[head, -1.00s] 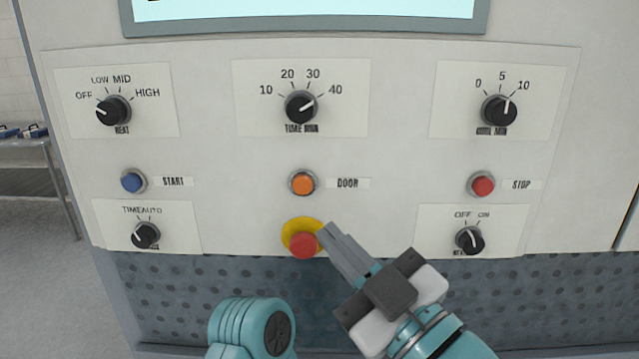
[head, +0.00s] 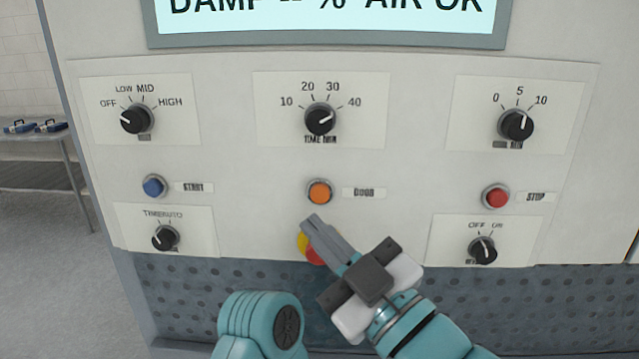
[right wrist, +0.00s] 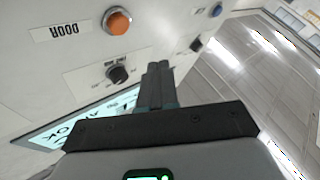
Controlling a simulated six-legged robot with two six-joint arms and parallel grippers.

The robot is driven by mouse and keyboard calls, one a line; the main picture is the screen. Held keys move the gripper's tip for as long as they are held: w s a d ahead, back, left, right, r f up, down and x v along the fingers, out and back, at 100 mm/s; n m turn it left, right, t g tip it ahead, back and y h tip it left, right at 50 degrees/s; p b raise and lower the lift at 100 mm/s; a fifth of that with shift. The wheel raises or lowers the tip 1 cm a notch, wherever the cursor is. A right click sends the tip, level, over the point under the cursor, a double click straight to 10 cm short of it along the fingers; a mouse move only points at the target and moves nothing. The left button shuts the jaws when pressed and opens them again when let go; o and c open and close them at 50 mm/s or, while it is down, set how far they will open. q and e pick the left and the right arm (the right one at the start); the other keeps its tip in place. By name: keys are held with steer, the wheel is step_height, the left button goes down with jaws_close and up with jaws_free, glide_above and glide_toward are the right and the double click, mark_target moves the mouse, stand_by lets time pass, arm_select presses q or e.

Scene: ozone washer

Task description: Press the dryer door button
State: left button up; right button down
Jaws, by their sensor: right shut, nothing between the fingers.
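The orange door button (head: 319,192) sits in a grey ring at the middle of the panel, left of its DOOR label (head: 364,192). It also shows in the right wrist view (right wrist: 117,22), upper left of the fingers. My right gripper (head: 310,222) is shut and empty. In the head view its tips are just below the orange button and cover much of the red emergency button (head: 314,255) on its yellow base. The tips look apart from the orange button, but I cannot tell how far they are from the panel. My left gripper is not in view.
A blue START button (head: 154,186) is at the left and a red STOP button (head: 495,196) at the right. Several black knobs surround them, including the time knob (head: 320,119). A display (head: 330,20) is above. A table (head: 40,134) stands at the far left.

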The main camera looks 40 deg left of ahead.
mark_target(320, 194)
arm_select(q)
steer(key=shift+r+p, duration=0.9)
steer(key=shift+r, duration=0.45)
arm_select(e)
steer(key=shift+w+a, duration=0.45)
steer(key=shift+w, duration=0.25)
steer(key=shift+w+a, duration=0.4)
steer(key=shift+w, duration=0.35)
steer(key=shift+w+a, duration=0.45)
steer(key=shift+w, duration=0.25)
steer(key=shift+w+a, duration=0.25)
steer(key=shift+w, duration=0.15)
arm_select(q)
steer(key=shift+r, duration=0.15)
arm_select(e)
steer(key=shift+w+a, duration=0.25)
steer(key=shift+w, duration=0.15)
steer(key=shift+s, duration=0.1)
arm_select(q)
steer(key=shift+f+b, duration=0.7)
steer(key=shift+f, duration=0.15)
arm_select(e)
steer(key=shift+s+d, duration=0.5)
steer(key=shift+s, duration=0.2)
